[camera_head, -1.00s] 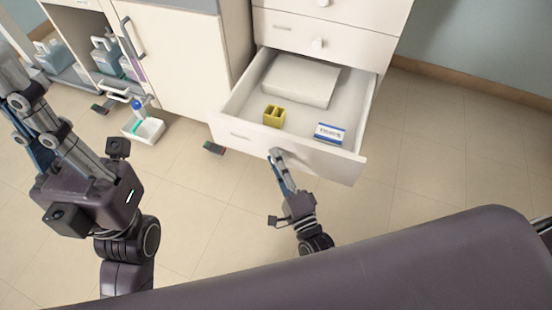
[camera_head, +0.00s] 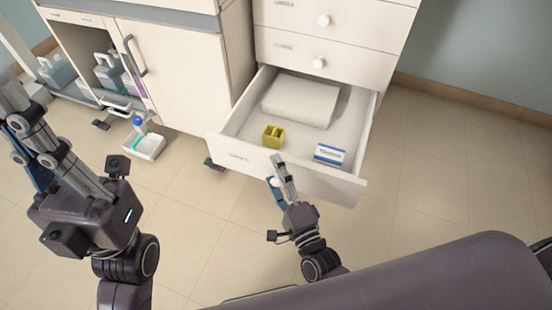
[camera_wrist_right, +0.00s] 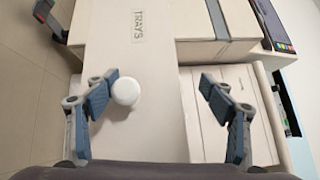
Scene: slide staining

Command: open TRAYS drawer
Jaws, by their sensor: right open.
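The TRAYS drawer (camera_head: 300,172) is the lowest visible drawer of the white cabinet and stands pulled out. Its front faces me, and its TRAYS label (camera_wrist_right: 138,27) is readable in the right wrist view. Its round white knob (camera_wrist_right: 125,91) shows between the fingers of my right gripper (camera_wrist_right: 158,84), close to the left-hand finger; I cannot tell if they touch. My right gripper (camera_head: 279,176) is open at the drawer front, partly covering the knob (camera_head: 274,182). My left gripper (camera_head: 30,135) is at the left, away from the drawer; its jaw state is unclear.
Inside the drawer are a white block (camera_head: 301,101), a yellow holder (camera_head: 273,135) and a blue-white box (camera_head: 329,154). Closed drawers (camera_head: 325,60) are above. A cupboard (camera_head: 180,75) stands left, with a small white tray (camera_head: 145,146) before it. Floor at right is clear.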

